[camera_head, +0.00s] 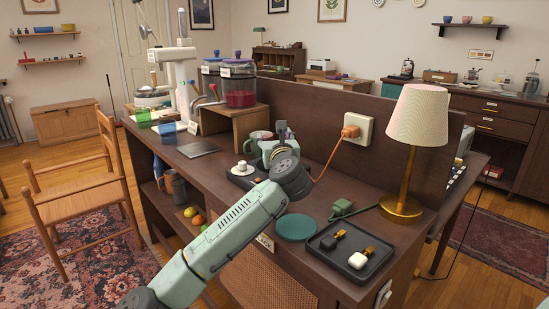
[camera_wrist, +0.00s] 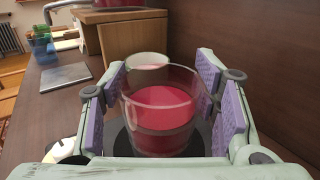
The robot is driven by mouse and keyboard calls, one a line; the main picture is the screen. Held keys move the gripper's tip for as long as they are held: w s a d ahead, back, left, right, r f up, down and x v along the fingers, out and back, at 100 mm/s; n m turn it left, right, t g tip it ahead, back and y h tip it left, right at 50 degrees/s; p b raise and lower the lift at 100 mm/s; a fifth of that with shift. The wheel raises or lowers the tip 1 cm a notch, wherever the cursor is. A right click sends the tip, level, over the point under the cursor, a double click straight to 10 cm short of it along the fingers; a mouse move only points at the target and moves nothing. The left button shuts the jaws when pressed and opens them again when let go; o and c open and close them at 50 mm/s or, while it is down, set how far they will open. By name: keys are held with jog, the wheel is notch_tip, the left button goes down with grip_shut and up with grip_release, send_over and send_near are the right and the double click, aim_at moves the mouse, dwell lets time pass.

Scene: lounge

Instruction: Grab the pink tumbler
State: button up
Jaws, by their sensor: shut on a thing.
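The pink tumbler (camera_wrist: 160,125) is a clear glass with a pink lower part, upright in the wrist view. My gripper (camera_wrist: 165,97) has its purple-padded fingers on either side of it, shut on it. In the head view my gripper (camera_head: 278,148) is low over the desk, and the tumbler is hidden behind it.
A grey-green mug (camera_wrist: 148,68) stands just behind the tumbler. A wooden riser (camera_wrist: 132,40) is farther back. The desk's upright panel (camera_wrist: 255,50) runs along the right. A lamp (camera_head: 416,118), green disc (camera_head: 296,228) and black tray (camera_head: 350,252) occupy the near desk.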

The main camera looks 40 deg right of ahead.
jog(key=c, duration=0.5)
grip_shut()
jog(key=shift+r, duration=0.1)
